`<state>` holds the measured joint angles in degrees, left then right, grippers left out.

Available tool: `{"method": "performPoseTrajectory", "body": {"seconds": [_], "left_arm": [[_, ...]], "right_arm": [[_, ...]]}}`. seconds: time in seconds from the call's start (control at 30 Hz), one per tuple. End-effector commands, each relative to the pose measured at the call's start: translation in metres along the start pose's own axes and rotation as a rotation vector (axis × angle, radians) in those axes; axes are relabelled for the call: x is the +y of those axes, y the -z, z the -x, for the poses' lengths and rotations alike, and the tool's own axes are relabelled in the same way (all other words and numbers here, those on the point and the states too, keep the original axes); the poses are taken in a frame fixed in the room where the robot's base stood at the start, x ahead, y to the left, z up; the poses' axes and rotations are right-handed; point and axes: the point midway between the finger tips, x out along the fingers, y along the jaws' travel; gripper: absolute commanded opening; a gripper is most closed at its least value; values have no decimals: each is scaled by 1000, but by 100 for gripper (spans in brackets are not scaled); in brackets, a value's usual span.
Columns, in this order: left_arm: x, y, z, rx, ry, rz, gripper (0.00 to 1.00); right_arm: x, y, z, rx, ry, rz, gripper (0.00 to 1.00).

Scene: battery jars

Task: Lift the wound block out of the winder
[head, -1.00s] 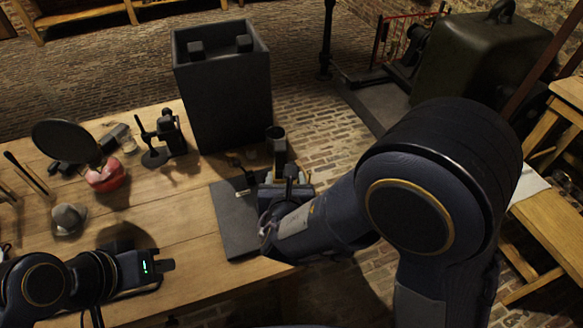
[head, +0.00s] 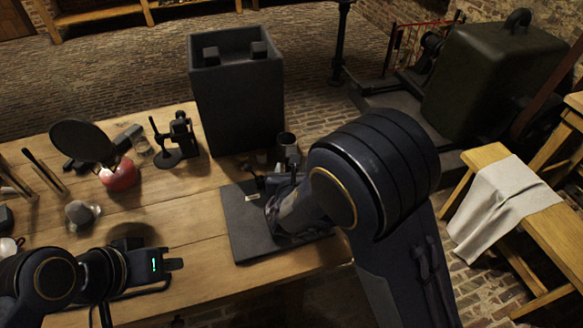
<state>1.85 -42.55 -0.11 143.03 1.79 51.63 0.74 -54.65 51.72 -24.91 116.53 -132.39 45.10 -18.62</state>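A small black stand with upright posts (head: 175,138) is on the wooden table; it may be the winder, but I cannot be sure. A dark flat plate (head: 250,228) lies at the table's right end, with small dark parts and a pale piece (head: 252,197) on it. My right gripper (head: 272,203) is low over this plate; its own wrist and forearm hide most of its fingers and anything between them. I cannot make out a wound block. My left gripper (head: 176,264) is low over the table's front, apart from the stand; its finger gap is not clear.
A tall dark open bin (head: 237,95) stands behind the table. A dark cup (head: 288,150) is near the plate. A round dark disc (head: 84,142) and a red jar (head: 118,174) are at left. A bench with a pale cloth (head: 505,205) is at right.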

Motion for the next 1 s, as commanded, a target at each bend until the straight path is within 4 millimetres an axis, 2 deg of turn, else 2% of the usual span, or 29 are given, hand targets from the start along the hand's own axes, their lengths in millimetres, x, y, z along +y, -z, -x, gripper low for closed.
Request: {"method": "performPoseTrajectory", "body": {"seconds": [0.03, 0.3, 0.37, 0.73, 0.93, 1.0], "left_arm": [[0, 0, 0, 0, 0, 0, 0], [0, 0, 0, 0, 0, 0, 0], [0, 0, 0, 0, 0, 0, 0], [0, 1, 1, 0, 0, 0, 0], [2, 2, 4, 0, 0, 0, 0], [2, 3, 5, 0, 0, 0, 0]], "right_arm": [[0, 0, 0, 0, 0, 0, 41], [0, 0, 0, 0, 0, -1, 6], [0, 0, 0, 0, 0, -1, 0], [0, -8, 3, -3, 0, -3, 0], [0, -32, 13, -5, -2, -6, 0], [3, -39, 26, -5, -5, -5, 0]]}}
